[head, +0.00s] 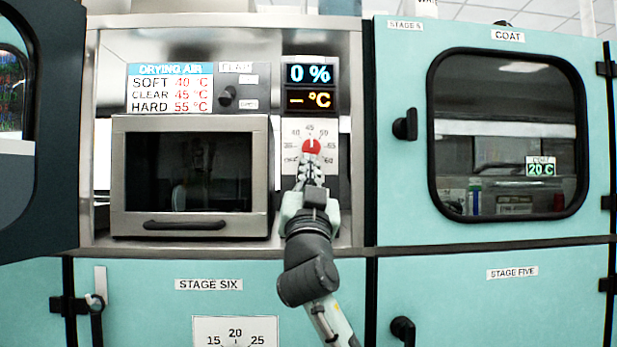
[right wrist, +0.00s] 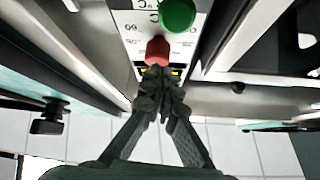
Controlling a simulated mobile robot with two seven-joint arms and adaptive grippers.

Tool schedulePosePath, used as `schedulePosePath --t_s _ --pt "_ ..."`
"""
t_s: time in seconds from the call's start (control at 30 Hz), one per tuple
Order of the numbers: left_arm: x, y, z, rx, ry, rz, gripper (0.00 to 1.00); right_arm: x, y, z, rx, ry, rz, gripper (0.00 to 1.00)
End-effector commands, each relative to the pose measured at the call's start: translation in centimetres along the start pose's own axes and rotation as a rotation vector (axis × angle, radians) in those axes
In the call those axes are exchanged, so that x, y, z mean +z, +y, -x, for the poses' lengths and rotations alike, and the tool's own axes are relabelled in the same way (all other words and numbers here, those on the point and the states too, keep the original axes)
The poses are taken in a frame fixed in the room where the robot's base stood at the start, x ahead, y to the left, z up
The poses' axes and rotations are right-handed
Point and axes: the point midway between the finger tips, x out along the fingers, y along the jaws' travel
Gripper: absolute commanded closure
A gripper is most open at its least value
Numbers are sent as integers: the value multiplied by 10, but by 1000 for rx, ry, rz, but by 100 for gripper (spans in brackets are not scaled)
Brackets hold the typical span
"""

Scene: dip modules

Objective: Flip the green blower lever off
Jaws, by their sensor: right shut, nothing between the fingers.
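My right gripper (head: 311,168) is shut and empty, in front of the narrow control panel (head: 345,140). In the head view its fingertips are just below a red round knob (head: 312,147) with a white mark. In the right wrist view the shut fingertips (right wrist: 158,82) are close to a red part (right wrist: 157,51); whether they touch is unclear. A green round-ended part (right wrist: 178,14), likely the blower lever's end, shows beyond it at the top edge. No green lever shows in the head view, where my gripper and arm cover the lower panel. My left gripper is out of view.
Displays reading 0 % and – °C (head: 309,86) are above the knob. A steel oven door (head: 190,225) with a dark window is to the left. A teal cabinet door (head: 400,200) with a black latch (head: 405,124) is to the right.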

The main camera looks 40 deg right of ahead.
Motion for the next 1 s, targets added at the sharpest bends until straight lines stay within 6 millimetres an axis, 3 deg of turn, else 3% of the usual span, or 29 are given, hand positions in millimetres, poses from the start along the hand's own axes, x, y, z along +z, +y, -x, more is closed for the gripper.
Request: schedulePosePath --t_s 0.1,0.3,0.87,1.0 --pt "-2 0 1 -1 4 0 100 22 0 8 -2 -5 3 100" --pt "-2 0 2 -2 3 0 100 36 0 14 -1 -1 1 100" --pt "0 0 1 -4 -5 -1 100 40 0 17 -1 0 -2 100" --pt "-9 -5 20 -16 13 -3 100 42 1 20 0 0 -3 100"
